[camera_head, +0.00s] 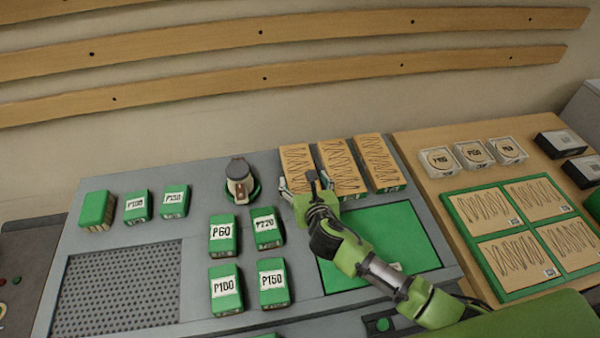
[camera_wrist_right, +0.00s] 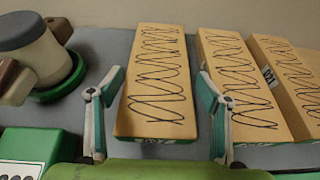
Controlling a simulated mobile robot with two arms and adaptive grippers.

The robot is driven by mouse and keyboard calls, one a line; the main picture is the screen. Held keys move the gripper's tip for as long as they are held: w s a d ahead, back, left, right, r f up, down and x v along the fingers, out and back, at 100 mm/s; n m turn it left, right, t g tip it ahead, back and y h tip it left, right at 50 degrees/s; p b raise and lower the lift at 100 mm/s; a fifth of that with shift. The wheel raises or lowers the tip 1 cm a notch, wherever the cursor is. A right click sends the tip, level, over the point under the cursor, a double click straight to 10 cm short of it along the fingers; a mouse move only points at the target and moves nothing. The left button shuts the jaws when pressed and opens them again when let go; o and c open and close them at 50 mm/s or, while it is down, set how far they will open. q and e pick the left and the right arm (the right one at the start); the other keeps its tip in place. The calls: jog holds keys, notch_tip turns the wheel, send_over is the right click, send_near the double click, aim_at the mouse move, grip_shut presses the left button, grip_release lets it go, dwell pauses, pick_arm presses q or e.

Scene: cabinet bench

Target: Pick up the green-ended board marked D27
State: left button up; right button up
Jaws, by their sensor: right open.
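Three wooden boards with dark zigzag lines lie side by side at the back of the grey bench. The leftmost board (camera_head: 297,160) lies between the spread fingers of my right gripper (camera_head: 312,186). In the right wrist view, the open gripper (camera_wrist_right: 157,115) has one finger on each side of this board (camera_wrist_right: 158,80), with a gap showing on the left. Its near end is green with a small label, too cut off to read surely. The middle board (camera_wrist_right: 235,75) and right board (camera_wrist_right: 285,80) lie to the right; a tag there looks like D21. My left gripper is not in view.
A dark-topped round tool (camera_head: 239,180) stands left of the boards. Green labelled packs (camera_head: 222,235) sit farther left and in front. A green mat (camera_head: 400,240) lies under my right arm. A green-framed tray (camera_head: 505,290) with more boards is at right.

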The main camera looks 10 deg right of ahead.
aim_at(301, 173)
jog(key=shift+x, duration=2.25)
jog(key=shift+a+r, duration=0.1)
jog(key=shift+r, duration=0.05)
jog(key=c, duration=1.1)
jog(key=shift+r, duration=0.2)
